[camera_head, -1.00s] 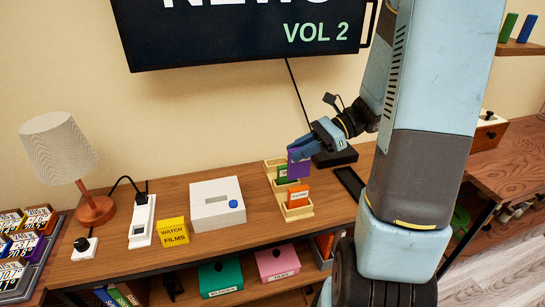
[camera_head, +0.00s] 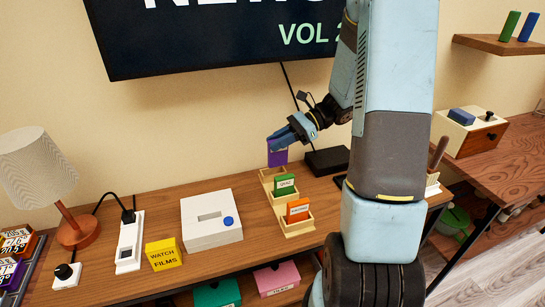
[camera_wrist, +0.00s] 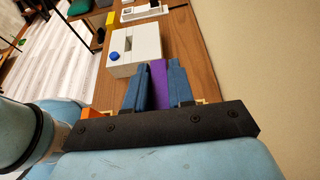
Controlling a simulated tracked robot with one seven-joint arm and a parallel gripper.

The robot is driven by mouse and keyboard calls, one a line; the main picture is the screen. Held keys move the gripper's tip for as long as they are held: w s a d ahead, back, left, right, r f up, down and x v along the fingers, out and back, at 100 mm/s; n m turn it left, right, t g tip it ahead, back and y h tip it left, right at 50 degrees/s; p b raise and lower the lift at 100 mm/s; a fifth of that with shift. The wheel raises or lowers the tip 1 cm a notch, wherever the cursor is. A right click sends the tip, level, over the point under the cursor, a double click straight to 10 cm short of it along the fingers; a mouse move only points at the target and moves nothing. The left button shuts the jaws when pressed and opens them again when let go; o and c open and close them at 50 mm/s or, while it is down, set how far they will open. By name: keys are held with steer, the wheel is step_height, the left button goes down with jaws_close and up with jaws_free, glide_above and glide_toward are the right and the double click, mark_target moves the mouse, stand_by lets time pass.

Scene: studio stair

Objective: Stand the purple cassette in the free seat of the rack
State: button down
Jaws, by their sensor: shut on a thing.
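The purple cassette (camera_head: 277,153) is held in my gripper (camera_head: 290,135), upright, above the far end of the wooden rack (camera_head: 298,226). In the wrist view the purple cassette (camera_wrist: 158,80) sits between the two blue fingers of my gripper (camera_wrist: 158,84). In the rack, a green cassette (camera_head: 285,185) stands in the middle seat and an orange cassette (camera_head: 298,210) in the near seat. The far seat, below the purple cassette, looks empty. I cannot tell whether the cassette's lower edge touches the rack.
A white box with a blue knob (camera_head: 211,220) stands left of the rack. A yellow "WATCH FILMS" block (camera_head: 163,254) and a lamp (camera_head: 75,228) are farther left. A black box (camera_head: 327,160) is close right of the rack. The television (camera_head: 220,35) hangs above.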

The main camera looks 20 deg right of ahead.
steer(key=shift+w+d+f, duration=0.1)
steer(key=shift+w+f, duration=0.8)
steer(key=shift+f, duration=0.6)
steer(key=shift+w+f, duration=0.85)
steer(key=shift+f, duration=0.7)
steer(key=shift+w+d+f, duration=0.1)
steer(key=shift+w+f, duration=0.8)
steer(key=shift+f, duration=0.6)
steer(key=shift+f, duration=0.25)
steer(key=c, duration=1)
jaws_free()
steer(key=shift+a, duration=0.1)
steer(key=shift+r, duration=0.15)
steer(key=shift+d+r, duration=0.2)
steer(key=shift+d, duration=0.05)
steer(key=v, duration=1.1)
steer(key=shift+d, duration=0.3)
